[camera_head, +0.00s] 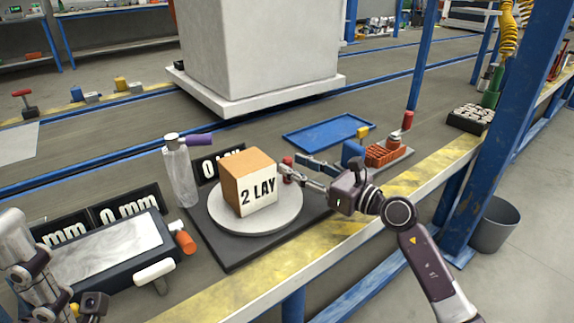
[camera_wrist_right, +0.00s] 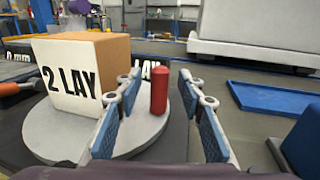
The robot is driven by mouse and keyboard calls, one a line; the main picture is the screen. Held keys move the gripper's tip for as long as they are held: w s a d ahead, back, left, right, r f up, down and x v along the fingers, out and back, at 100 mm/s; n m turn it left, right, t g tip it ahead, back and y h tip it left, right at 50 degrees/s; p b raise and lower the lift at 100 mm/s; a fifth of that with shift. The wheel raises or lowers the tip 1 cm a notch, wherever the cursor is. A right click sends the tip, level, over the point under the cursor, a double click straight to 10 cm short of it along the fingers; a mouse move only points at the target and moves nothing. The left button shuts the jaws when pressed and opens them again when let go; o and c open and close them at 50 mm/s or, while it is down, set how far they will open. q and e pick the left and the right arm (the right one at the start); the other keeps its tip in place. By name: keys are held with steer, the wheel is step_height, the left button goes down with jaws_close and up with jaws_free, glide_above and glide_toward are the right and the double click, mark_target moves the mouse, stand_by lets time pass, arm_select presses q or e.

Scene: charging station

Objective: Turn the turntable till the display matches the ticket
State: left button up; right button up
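The round pale turntable (camera_head: 290,215) sits on a dark base. It bears a box (camera_head: 245,167) with an orange top and "2 LAY" on its white face; the box also shows in the right wrist view (camera_wrist_right: 72,85). A black display panel (camera_head: 207,167) reading "0 LAY" stands behind, partly hidden by the box. A red upright peg (camera_wrist_right: 159,90) stands at the turntable's edge. My right gripper (camera_head: 291,165) is open, its blue-padded fingers on either side of the peg with gaps visible. My left gripper (camera_head: 75,300) is low at the left, its fingers unclear. I cannot identify a ticket.
Two "0 mm" panels (camera_head: 127,203) and a grey-topped dark device (camera_head: 105,250) stand left. A grey bottle (camera_head: 180,175) is beside the turntable. A blue tray (camera_head: 326,131) and an orange block rack (camera_head: 385,153) lie beyond my right gripper. A blue post (camera_head: 512,125) rises at right.

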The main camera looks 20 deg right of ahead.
mark_target(287, 162)
steer(key=shift+b+x, duration=0.3)
steer(key=shift+x, duration=1.3)
jaws_close()
